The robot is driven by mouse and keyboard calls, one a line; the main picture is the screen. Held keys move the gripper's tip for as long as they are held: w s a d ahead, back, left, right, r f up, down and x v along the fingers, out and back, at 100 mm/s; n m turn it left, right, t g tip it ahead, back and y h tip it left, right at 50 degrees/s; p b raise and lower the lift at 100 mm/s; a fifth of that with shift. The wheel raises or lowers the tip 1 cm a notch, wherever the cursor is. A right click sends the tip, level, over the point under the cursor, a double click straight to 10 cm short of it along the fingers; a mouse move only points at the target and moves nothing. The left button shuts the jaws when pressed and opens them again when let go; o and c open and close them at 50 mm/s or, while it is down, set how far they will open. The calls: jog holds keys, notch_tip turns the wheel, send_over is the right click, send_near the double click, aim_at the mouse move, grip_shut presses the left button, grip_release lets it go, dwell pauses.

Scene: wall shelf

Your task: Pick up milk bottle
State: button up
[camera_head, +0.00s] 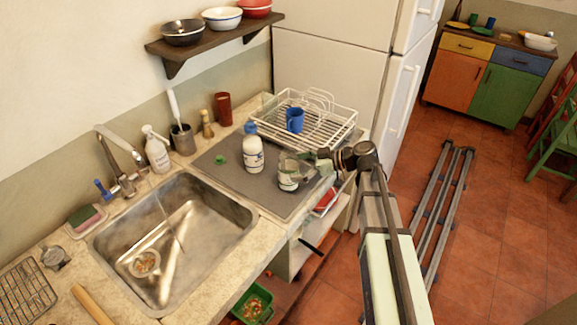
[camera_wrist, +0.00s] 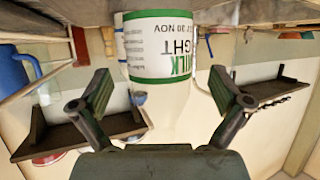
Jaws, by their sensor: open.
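A white milk bottle with a green-striped label (camera_wrist: 158,45) stands on the grey mat. It appears upside down in the wrist view, with "MILK" and "LIGHT" lettering. In the head view the milk bottle (camera_head: 288,183) is partly hidden by my gripper (camera_head: 306,166). In the wrist view my gripper (camera_wrist: 163,95) is open, with one finger on each side of the bottle's upper part. I cannot tell whether a finger touches it. A second white bottle with a blue cap (camera_head: 253,155) stands just left of it.
A white dish rack (camera_head: 335,128) with a blue mug (camera_head: 295,120) is behind my gripper. A steel sink (camera_head: 170,235) lies at left. A small green object (camera_head: 220,160) is on the grey mat (camera_head: 262,197). A wall shelf (camera_head: 215,43) with bowls hangs above.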

aim_at(288, 167)
jog(key=shift+p+x, duration=0.55)
jog(key=shift+x, duration=1.15)
jog(key=c, duration=1.3)
jog(key=shift+r, duration=0.2)
